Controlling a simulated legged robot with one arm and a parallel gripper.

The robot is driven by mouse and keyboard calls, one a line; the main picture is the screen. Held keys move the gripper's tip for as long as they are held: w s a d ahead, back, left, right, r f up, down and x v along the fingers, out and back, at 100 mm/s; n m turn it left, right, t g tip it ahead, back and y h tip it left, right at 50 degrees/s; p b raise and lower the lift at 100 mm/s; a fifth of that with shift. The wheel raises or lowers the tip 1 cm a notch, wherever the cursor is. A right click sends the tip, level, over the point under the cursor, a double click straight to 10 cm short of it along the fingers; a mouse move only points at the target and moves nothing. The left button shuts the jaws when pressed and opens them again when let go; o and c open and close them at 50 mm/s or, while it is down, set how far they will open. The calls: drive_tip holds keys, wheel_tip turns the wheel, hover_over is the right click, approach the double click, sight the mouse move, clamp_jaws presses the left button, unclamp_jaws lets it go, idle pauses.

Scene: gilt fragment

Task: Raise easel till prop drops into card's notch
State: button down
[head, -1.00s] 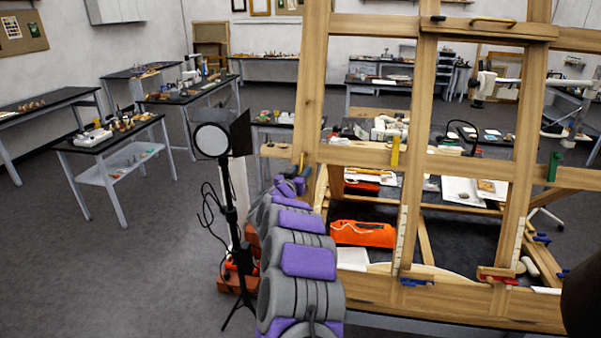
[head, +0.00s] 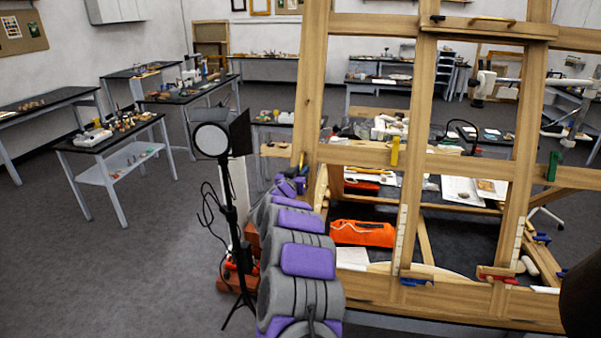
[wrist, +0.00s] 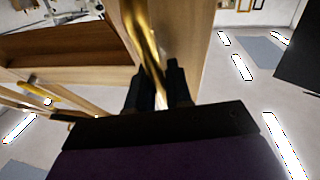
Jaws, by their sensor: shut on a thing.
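The easel (head: 312,95) is a large wooden frame filling the right half of the head view. My arm reaches to its left post, where my gripper is small and partly hidden by my own arm. In the wrist view, my gripper (wrist: 161,84) has its two dark fingers shut on a curved brass handle (wrist: 140,28) beside the easel's wood (wrist: 190,45). White marked strips (head: 403,235) run up the lower uprights. I cannot clearly make out the prop or the card's notch.
A lamp on a black stand (head: 212,140) stands close to the left of my arm. An orange bag (head: 362,233) lies behind the easel's lower bars. Dark-topped benches (head: 110,132) with small items stand farther left. The floor at left is clear.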

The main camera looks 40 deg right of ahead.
drive_tip(key=shift+s+a+f, duration=0.15)
drive_tip(key=shift+s+a, duration=0.05)
drive_tip(key=shift+a, duration=0.1)
drive_tip(key=shift+s+a+r, duration=0.3)
drive_tip(key=shift+s+a, duration=0.2)
drive_tip(key=shift+a, duration=0.1)
drive_tip(key=c, duration=1.2)
unclamp_jaws()
drive_tip(key=shift+w, duration=0.1)
drive_tip(key=shift+o, duration=0.4)
drive_tip(key=shift+d, duration=0.1)
drive_tip(key=b+v, duration=0.1)
drive_tip(key=v, duration=1.6)
drive_tip(key=shift+f, duration=0.35)
